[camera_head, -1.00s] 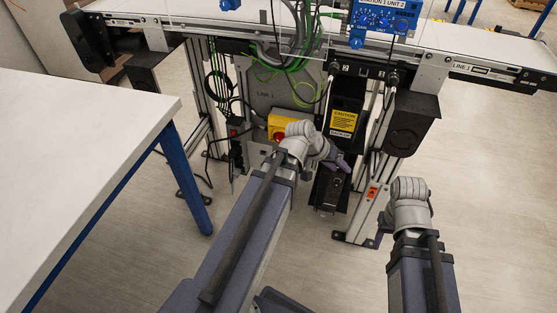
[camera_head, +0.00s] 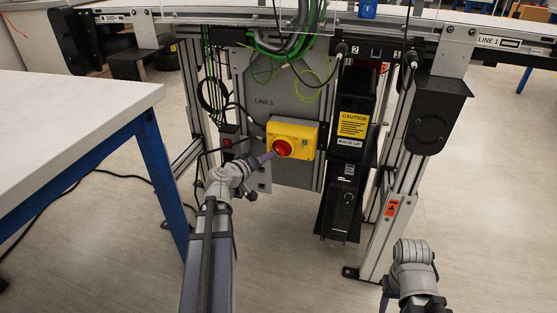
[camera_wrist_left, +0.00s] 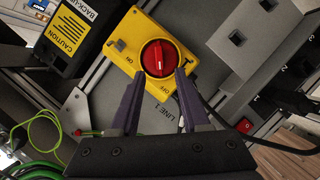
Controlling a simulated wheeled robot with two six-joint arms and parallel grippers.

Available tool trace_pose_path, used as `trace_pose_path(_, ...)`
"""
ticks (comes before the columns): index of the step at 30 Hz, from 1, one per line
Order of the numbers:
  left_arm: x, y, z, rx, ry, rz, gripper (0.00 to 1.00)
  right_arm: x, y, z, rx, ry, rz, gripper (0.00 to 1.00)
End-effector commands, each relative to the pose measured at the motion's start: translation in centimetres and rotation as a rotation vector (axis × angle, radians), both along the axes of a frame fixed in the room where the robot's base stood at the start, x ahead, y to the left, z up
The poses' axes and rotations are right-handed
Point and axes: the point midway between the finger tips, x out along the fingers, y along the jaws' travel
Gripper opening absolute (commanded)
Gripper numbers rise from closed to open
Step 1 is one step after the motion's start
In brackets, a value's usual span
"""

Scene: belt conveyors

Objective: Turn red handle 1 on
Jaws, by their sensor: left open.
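Red handle 1 (camera_head: 283,148) is a round red rotary knob on a yellow box (camera_head: 303,135) fixed to the grey LINE 1 panel. In the left wrist view, the red handle (camera_wrist_left: 158,58) shows a raised grip bar, with ON and OFF lettering on the yellow face. My left gripper (camera_head: 268,158) is at the lower left of the handle in the head view. In the wrist view its purple fingers (camera_wrist_left: 159,76) are spread and empty, with the handle just beyond and between the tips. Contact cannot be told. My right gripper (camera_head: 387,294) is low at the right, mostly hidden.
A black box with a yellow CAUTION label (camera_head: 352,125) hangs right of the yellow box. A small box with a red switch (camera_head: 229,142) is to its left. Cables hang above. A white table (camera_head: 70,130) stands at the left, and conveyor legs flank the panel.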

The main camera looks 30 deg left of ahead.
Motion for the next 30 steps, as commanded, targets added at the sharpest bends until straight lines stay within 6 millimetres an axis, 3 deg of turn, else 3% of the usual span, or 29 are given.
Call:
trace_pose_path(8, 1.1, 0.0, -0.3, 0.0, 0.001, -0.002, 0.46, 0.0, 0.0, -0.3, 0.0, 0.0, 0.0, 0.5)
trace_pose_path(21, 7.0, -0.3, -2.0, 0.001, 0.002, -0.004, 0.46, 0.0, 0.0, -2.0, 0.0, -0.001, 0.0, 0.5)
trace_pose_path(30, 7.5, -0.5, -2.1, 0.001, 0.001, -0.002, 0.46, 0.0, 0.0, -2.0, 0.0, -0.001, 0.0, 0.5)
